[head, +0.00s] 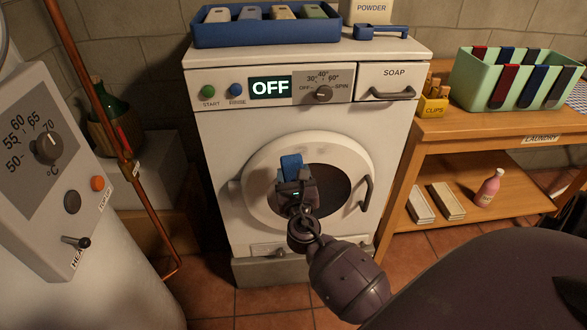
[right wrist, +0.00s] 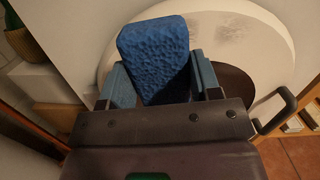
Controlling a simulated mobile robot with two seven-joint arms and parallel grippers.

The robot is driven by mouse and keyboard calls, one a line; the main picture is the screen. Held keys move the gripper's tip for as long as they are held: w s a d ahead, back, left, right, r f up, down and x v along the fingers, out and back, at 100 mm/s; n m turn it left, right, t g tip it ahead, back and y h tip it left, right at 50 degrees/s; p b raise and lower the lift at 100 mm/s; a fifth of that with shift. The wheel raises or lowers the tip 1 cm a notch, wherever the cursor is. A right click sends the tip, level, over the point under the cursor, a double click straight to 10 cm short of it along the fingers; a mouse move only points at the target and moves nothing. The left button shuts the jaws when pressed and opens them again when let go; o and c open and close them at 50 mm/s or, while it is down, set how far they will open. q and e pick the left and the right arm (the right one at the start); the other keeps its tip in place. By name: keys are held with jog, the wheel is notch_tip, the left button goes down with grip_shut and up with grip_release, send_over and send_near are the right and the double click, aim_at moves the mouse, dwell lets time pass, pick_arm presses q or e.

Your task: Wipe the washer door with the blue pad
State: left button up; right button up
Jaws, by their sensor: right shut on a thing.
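The washer (head: 215,130) stands in the middle of the head view, its display reading OFF. Its round white door (head: 262,160) has a dark glass centre and a dark handle (head: 367,192) on the right; it looks shut. My right gripper (head: 292,178) is in front of the door, shut on the blue pad (head: 291,166). In the right wrist view the pad (right wrist: 155,58) stands up between the fingers, in front of the door's upper left part (right wrist: 240,35). I cannot tell whether the pad touches the door. My left gripper is not in view.
A blue tray (head: 262,36) with several blocks and a blue scoop (head: 380,31) are on the washer top. A wooden table (head: 470,128) with a green bin (head: 463,80) stands at right. A copper pipe (head: 100,105) and a white heater (head: 90,270) stand at left.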

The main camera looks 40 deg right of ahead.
jog(key=shift+s+a, duration=0.15)
jog(key=shift+s, duration=0.1)
jog(key=shift+s, duration=0.1)
jog(key=shift+p+v, duration=0.3)
jog(key=shift+v, duration=1.15)
jog(key=shift+r, duration=0.15)
